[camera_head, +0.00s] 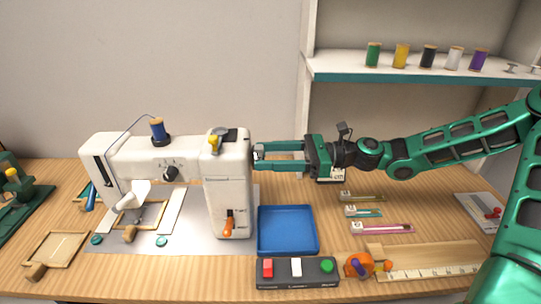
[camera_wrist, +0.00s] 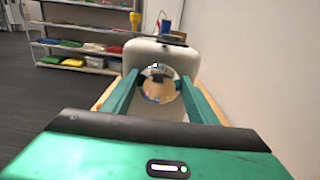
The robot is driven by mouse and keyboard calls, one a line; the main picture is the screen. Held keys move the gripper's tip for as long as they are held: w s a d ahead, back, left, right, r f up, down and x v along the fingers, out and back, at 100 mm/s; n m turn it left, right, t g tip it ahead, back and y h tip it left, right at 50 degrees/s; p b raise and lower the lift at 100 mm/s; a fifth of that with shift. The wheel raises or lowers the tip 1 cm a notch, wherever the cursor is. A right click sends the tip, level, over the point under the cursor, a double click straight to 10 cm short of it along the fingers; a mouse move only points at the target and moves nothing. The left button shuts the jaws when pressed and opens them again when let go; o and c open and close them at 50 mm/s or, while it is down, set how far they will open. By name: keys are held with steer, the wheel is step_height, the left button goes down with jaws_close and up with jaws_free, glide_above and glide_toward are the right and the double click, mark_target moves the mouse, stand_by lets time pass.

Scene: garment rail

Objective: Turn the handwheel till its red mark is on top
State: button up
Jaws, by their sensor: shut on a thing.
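The white sewing machine (camera_head: 215,165) stands on the wooden table at the left. Its handwheel (camera_wrist: 158,88) is a shiny, mirror-like disc on the machine's end, facing me in the wrist view. My gripper (camera_head: 258,155) reaches in from the right, level with the upper part of the machine's pillar. In the wrist view my green fingers (camera_wrist: 158,82) lie on the left and right of the handwheel, shut on its rim. In the head view the fingers mostly hide the wheel. I cannot make out the red mark among the reflections on the disc.
A blue tray (camera_head: 287,248) and a box with coloured buttons (camera_head: 297,285) lie below and to the right of the machine. An orange pincushion (camera_head: 360,265) and a ruler board (camera_head: 430,272) are farther right. A shelf (camera_head: 430,73) with thread spools hangs above my arm.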

steer(key=shift+a+n, duration=0.15)
steer(key=shift+n, duration=0.15)
steer(key=shift+c, duration=0.2)
steer(key=shift+o, duration=0.2)
steer(key=shift+n, duration=0.6)
steer(key=n, duration=0.9)
steer(key=f+n, duration=0.1)
steer(key=n, duration=1.7)
steer(key=shift+s+f, duration=0.2)
steer(key=shift+f, duration=0.05)
steer(key=o, duration=1)
steer(key=shift+w, duration=0.1)
